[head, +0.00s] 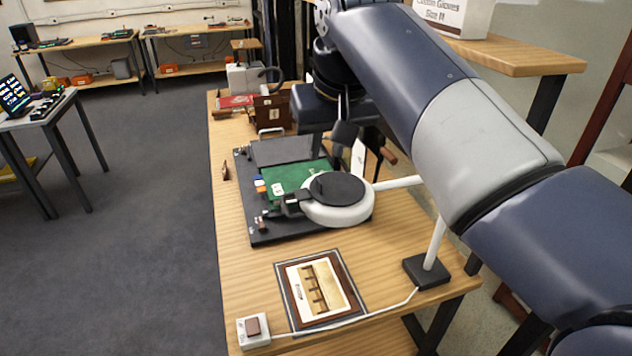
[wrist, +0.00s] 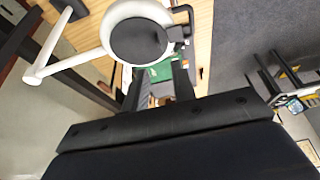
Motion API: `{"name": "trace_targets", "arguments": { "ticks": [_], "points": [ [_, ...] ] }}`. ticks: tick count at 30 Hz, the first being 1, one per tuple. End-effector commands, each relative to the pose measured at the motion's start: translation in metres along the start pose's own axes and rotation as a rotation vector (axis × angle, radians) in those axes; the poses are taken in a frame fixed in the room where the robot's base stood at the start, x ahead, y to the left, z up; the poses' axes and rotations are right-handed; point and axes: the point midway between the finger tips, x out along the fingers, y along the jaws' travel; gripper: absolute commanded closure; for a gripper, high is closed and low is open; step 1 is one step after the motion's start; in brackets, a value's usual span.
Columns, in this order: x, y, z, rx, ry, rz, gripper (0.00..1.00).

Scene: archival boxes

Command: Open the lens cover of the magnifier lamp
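The magnifier lamp (head: 322,214) has a round white head on a white arm, with a dark base (head: 427,271) at the table's right edge. Its lens cover (head: 338,188), a black disc, lies flat over the lens. A black bracket (head: 291,204) sticks out from the head's left side. In the wrist view the lamp head (wrist: 112,27) is at the top, with the cover (wrist: 138,42) over its middle and the bracket (wrist: 184,22) at right. My gripper (wrist: 158,84) is open, its two fingers apart with nothing visible held. It is beyond the lamp head and apart from the cover.
A framed picture (head: 318,290) and a white switch box (head: 253,331) with a cable are in front. A brown box (head: 272,108) stands behind. Open floor (head: 140,230) lies left.

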Motion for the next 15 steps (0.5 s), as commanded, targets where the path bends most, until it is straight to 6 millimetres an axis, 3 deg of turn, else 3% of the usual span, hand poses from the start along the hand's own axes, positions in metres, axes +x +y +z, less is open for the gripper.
{"name": "trace_targets", "arguments": {
  "ticks": [9,15],
  "points": [
    [0.061,0.000,0.001,0.002,-0.004,0.000,0.75],
    [0.083,0.000,0.001,0.003,-0.002,0.000,0.75]
  ]
}}
